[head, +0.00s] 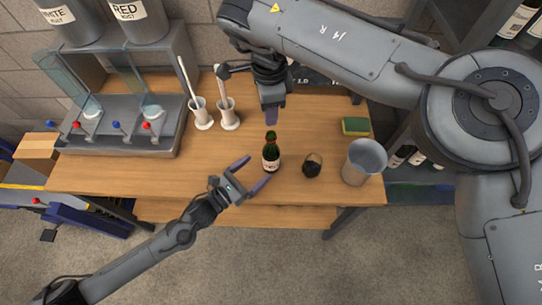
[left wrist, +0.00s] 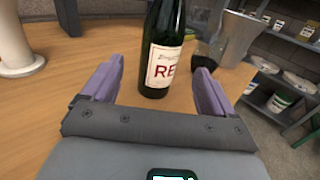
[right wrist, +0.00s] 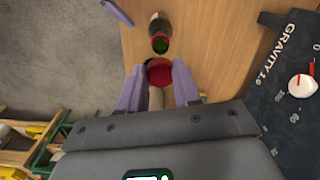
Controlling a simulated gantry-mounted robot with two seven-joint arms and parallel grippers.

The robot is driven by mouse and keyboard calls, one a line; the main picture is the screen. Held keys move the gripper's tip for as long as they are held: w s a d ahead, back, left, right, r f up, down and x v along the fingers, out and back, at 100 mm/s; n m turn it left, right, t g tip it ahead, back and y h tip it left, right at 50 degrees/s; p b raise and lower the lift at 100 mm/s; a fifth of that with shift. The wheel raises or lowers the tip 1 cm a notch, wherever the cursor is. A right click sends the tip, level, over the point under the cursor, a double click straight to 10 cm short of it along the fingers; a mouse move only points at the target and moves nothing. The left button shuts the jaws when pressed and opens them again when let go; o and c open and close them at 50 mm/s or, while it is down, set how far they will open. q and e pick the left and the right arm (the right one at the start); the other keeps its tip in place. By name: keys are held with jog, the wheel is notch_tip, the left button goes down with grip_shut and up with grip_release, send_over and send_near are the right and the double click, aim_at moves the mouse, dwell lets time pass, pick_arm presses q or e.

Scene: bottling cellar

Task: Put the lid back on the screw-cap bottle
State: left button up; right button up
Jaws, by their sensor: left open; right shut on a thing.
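The screw-cap bottle (head: 271,155) is dark green with a pale label and stands upright on the wooden table. The left wrist view shows its label (left wrist: 166,66); the right wrist view shows its green mouth (right wrist: 160,45) from above, uncapped. My right gripper (head: 271,118) is above the bottle, pointing down. It is shut on the red lid (right wrist: 159,74), which is apart from the bottle mouth in the right wrist view. My left gripper (head: 251,173) is open at the bottle's near side, its fingers pointing toward the bottle, not gripping it.
A dark, rounded vessel (head: 312,167) and a grey metal bucket (head: 364,162) stand right of the bottle. A green-yellow sponge (head: 355,126) lies behind them. Two white cylindrical holders (head: 202,118) and a filling stand (head: 115,145) are at left. Bare table (head: 110,174) shows at front left.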

aim_at(274, 154)
pick_arm(q)
jog(key=x, duration=0.9)
jog(key=shift+c, duration=0.4)
jog(key=c, duration=1.4)
pick_arm(e)
jog(key=shift+f, duration=2.45)
